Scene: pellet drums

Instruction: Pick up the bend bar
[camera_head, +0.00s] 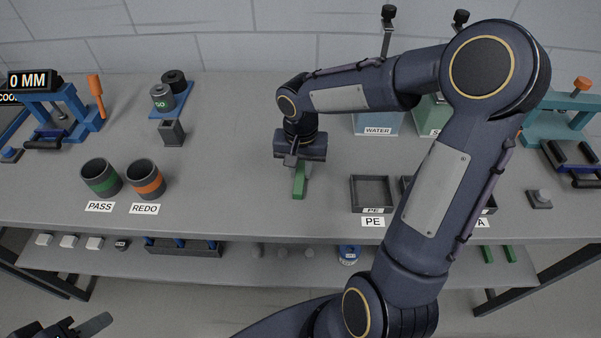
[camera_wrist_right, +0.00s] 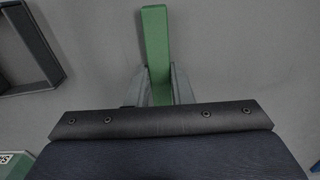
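The green bend bar (camera_head: 298,183) lies on the grey bench near the middle in the head view, its near end sticking out from under my right gripper (camera_head: 294,162). In the right wrist view the bar (camera_wrist_right: 155,40) runs between the two grey fingers of my right gripper (camera_wrist_right: 158,85). Both fingers appear to press against its sides; the bar's other end is hidden by the gripper body. My left gripper (camera_head: 88,325) is only partly in view at the bottom left corner, away from the bench, and one grey finger shows clearly.
An open dark tray labelled PE (camera_head: 371,194) stands right of the bar; another beside it is partly hidden by my right arm. PASS (camera_head: 101,178) and REDO (camera_head: 146,180) cups stand left. A blue fixture (camera_head: 62,112) is farther left. Bench between cups and bar is clear.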

